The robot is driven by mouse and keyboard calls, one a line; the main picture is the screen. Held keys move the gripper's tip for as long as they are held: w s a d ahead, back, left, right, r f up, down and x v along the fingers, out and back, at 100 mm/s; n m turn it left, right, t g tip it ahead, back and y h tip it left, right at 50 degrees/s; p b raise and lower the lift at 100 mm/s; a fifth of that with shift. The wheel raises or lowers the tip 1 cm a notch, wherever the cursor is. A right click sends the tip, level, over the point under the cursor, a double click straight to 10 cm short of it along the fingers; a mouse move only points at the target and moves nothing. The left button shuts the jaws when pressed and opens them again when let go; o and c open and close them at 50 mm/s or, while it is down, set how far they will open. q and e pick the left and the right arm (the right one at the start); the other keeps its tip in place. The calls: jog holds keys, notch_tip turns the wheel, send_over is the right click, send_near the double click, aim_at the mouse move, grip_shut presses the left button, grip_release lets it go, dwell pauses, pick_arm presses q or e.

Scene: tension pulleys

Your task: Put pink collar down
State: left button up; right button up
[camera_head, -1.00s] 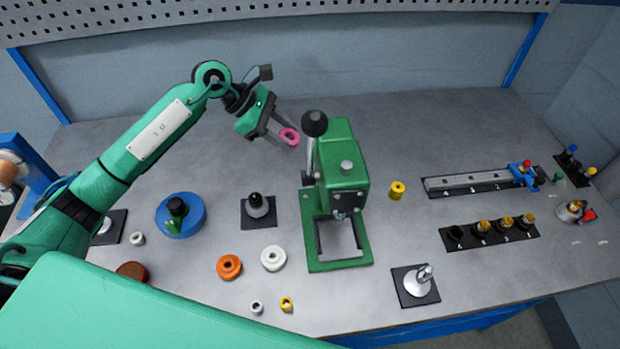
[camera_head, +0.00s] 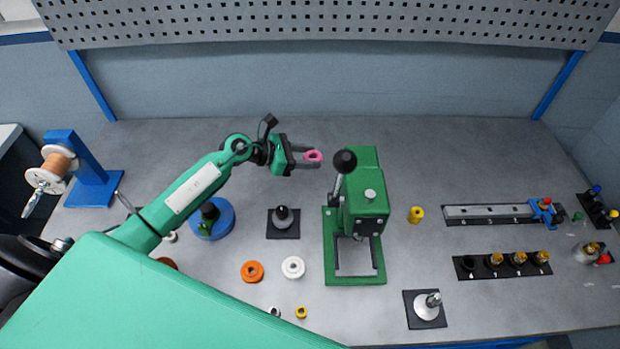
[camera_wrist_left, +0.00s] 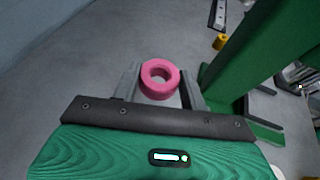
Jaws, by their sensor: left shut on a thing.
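The pink collar (camera_head: 313,156) is a small thick ring, held between the fingertips of my left gripper (camera_head: 304,157). In the head view it is behind and to the left of the green press, above the back part of the table. In the left wrist view the pink collar (camera_wrist_left: 160,79) sits between the two grey fingers of my left gripper (camera_wrist_left: 158,84), its hole facing the camera. How high it is above the table is hard to tell. My right gripper is not in view.
The green press (camera_head: 365,205) with its black-knobbed lever stands just right of the collar. A black-knobbed post on a dark pad (camera_head: 283,223), a blue round base (camera_head: 212,219), orange (camera_head: 252,271) and white rings (camera_head: 293,267) lie nearer. A yellow collar (camera_head: 416,214) stands right. The back table is clear.

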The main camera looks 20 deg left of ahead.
aim_at(307, 187)
pick_arm(q)
notch_tip(307, 187, down, 10)
jog(key=shift+f+p, duration=0.25)
jog(key=shift+p, duration=0.6)
jog(key=shift+f, duration=0.1)
jog(key=o, duration=1)
